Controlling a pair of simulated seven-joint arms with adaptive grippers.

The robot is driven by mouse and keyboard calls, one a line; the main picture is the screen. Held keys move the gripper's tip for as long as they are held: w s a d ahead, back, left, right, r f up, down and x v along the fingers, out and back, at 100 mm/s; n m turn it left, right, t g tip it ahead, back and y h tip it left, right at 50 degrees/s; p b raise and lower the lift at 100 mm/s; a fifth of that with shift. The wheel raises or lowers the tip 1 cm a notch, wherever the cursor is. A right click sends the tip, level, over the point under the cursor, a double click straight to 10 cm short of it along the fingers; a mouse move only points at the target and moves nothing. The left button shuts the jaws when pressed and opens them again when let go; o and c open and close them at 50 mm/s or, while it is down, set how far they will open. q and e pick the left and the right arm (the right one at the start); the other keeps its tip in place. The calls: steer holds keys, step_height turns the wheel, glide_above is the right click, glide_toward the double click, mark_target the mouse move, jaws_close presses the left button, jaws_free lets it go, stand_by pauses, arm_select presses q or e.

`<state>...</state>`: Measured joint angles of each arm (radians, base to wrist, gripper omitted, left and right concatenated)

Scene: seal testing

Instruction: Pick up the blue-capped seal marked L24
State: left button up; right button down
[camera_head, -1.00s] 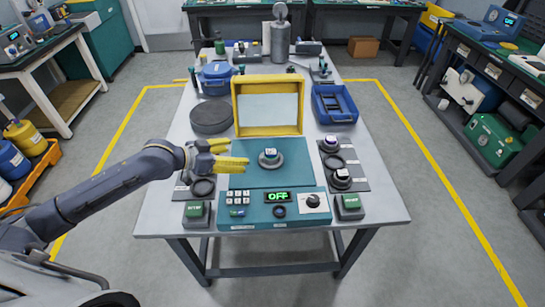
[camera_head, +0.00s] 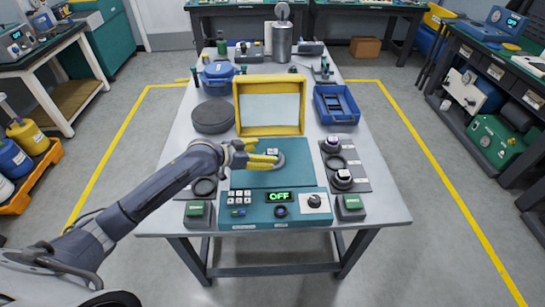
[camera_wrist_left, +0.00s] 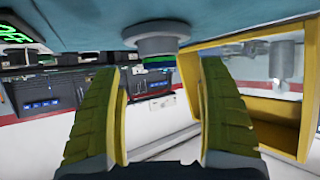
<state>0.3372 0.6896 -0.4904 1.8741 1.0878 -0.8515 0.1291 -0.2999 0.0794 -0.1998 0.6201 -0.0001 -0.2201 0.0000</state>
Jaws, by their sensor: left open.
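My left gripper (camera_head: 265,154) is open, with its yellow fingers over the teal test plate (camera_head: 250,178) at the seal on the round grey seat (camera_head: 281,162). That seal (camera_head: 272,151) shows a pale top, partly hidden by the fingers. In the left wrist view, where the scene appears inverted, the seal (camera_wrist_left: 158,63) shows blue and green bands and lies beyond and between the open fingers. Its marking cannot be read. Two more seals stand on the dark rack at right: a far one (camera_head: 332,142) and a near one (camera_head: 343,176). My right gripper is not in view.
A yellow-framed clear guard (camera_head: 303,105) stands open just behind the plate. The teal control panel (camera_head: 262,219) in front reads OFF. Green buttons (camera_head: 196,209) flank it. A blue tray (camera_head: 336,104) and dark round disc (camera_head: 213,117) stand farther back.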

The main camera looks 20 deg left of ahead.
mark_target(270, 152)
arm_select(q)
steer(key=shift+x, duration=2.55)
steer(key=shift+r, duration=0.1)
steer(key=c, duration=1.6)
